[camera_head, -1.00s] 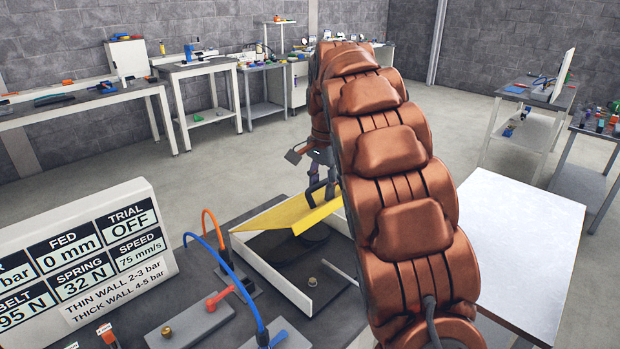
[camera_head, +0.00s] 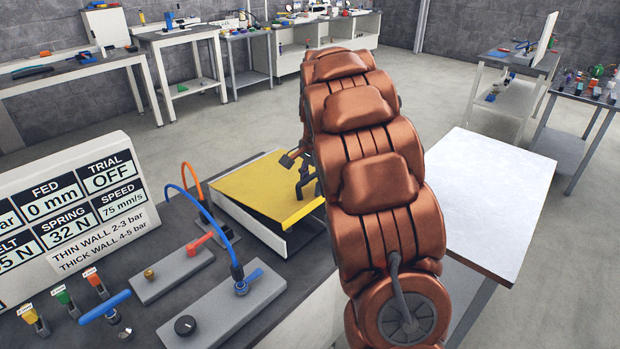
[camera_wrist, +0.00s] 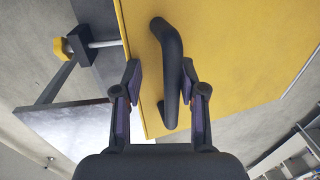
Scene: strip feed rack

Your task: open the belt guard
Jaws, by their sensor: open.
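The belt guard (camera_head: 265,186) is a flat yellow panel over a white-walled box (camera_head: 253,225). It lies at a slight tilt, with a dark gap under its near edge. In the wrist view the yellow panel (camera_wrist: 220,60) fills much of the picture, with a black bar handle (camera_wrist: 170,60) on it. My gripper (camera_wrist: 160,78) is open, with one finger on each side of the handle. I cannot tell whether either finger touches it. In the head view my arm partly hides the gripper and the panel's right side.
A sign board (camera_head: 70,215) stands at the left. A white-topped table (camera_head: 490,190) stands right of my arm.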

